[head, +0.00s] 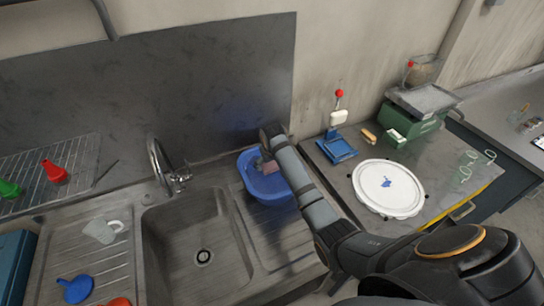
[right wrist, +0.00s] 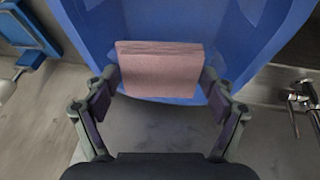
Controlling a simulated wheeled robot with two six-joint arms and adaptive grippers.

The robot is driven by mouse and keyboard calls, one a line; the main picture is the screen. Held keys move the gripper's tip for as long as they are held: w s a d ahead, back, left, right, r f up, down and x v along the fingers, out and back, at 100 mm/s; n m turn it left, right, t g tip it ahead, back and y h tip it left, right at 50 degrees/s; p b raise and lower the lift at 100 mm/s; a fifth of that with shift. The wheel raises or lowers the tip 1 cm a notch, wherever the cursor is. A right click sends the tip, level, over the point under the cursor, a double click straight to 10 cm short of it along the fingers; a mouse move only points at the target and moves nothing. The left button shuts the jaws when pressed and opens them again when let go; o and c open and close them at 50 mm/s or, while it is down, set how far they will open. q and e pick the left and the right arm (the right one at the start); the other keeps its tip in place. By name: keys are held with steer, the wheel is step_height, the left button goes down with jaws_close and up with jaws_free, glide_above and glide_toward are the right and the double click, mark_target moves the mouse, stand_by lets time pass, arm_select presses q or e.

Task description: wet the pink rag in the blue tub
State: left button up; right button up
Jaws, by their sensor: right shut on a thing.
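The blue tub (head: 262,186) stands on the ribbed drainboard to the right of the sink basin. In the right wrist view the tub (right wrist: 190,22) fills the upper part. The pink rag (right wrist: 160,70) looks like a folded block and sits between the fingers of my right gripper (right wrist: 160,84), which is shut on it. In the head view the right gripper (head: 264,158) is over the tub, with the rag (head: 268,167) showing below it inside the tub's outline. I cannot tell whether the rag touches any water. My left gripper is not in view.
A tap (head: 166,170) and the steel sink basin (head: 200,245) lie left of the tub. On the right bench are a white round lid (head: 388,188), a blue stand (head: 337,150) and a green scale (head: 410,125). A wire rack (head: 50,170) holds red and green funnels.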

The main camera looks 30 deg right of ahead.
mark_target(272, 166)
steer(key=f, duration=0.2)
steer(key=shift+s+a+f+b, duration=0.1)
steer(key=shift+a+f+b, duration=0.1)
steer(key=shift+f+b, duration=0.15)
steer(key=shift+d+f, duration=0.1)
steer(key=shift+f, duration=0.2)
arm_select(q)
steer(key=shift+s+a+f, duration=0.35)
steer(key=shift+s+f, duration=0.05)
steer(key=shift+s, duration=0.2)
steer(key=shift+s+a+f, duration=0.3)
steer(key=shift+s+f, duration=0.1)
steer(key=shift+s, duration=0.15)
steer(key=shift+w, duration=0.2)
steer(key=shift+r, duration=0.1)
arm_select(e)
step_height(272, 166, up, 2)
steer(key=shift+r+p, duration=0.25)
steer(key=shift+p, duration=0.55)
steer(key=shift+r, duration=0.6)
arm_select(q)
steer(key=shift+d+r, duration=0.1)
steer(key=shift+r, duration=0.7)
arm_select(e)
steer(key=shift+r, duration=2)
